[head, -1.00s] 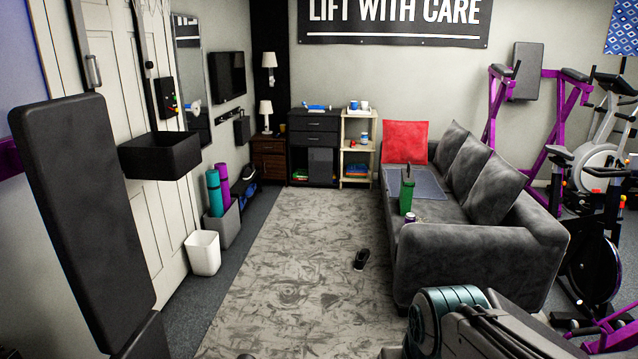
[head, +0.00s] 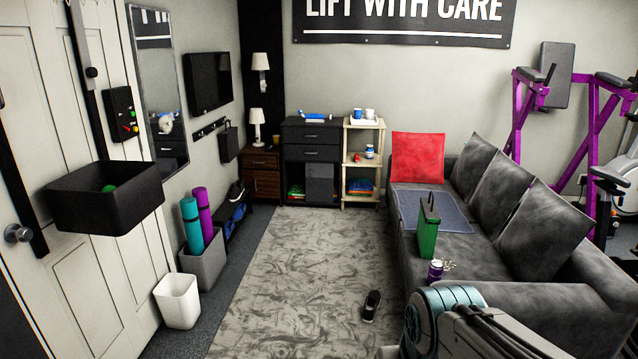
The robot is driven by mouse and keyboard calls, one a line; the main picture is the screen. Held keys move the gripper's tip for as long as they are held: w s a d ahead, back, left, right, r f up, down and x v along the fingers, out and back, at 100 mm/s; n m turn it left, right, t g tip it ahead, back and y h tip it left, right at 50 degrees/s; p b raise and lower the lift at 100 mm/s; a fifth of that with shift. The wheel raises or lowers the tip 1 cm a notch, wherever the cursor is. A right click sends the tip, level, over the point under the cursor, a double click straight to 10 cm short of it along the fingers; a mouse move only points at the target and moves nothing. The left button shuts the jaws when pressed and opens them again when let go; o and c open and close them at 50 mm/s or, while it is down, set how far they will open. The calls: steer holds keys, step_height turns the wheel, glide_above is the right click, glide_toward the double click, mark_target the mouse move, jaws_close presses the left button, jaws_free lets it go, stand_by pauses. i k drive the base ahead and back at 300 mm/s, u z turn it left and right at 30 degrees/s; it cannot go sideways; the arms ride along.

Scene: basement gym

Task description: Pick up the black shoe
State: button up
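A black shoe (head: 371,305) lies on the patterned grey rug (head: 290,270), close to the left front of the grey sofa (head: 560,310). It is a small dark shape with a lighter patch. Part of my arm shows at the bottom right of the head view, just right of the shoe in the picture. My gripper itself is not visible. Another dark shoe (head: 236,194) appears on a low rack by the left wall.
A white bin (head: 178,300) and a grey box (head: 203,268) with rolled mats stand along the left wall. A green container (head: 428,232) and a purple can (head: 435,271) are on the sofa. The rug's middle is clear.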

mark_target(372, 304)
steer(key=i, duration=3.2)
steer(key=z, duration=1.45)
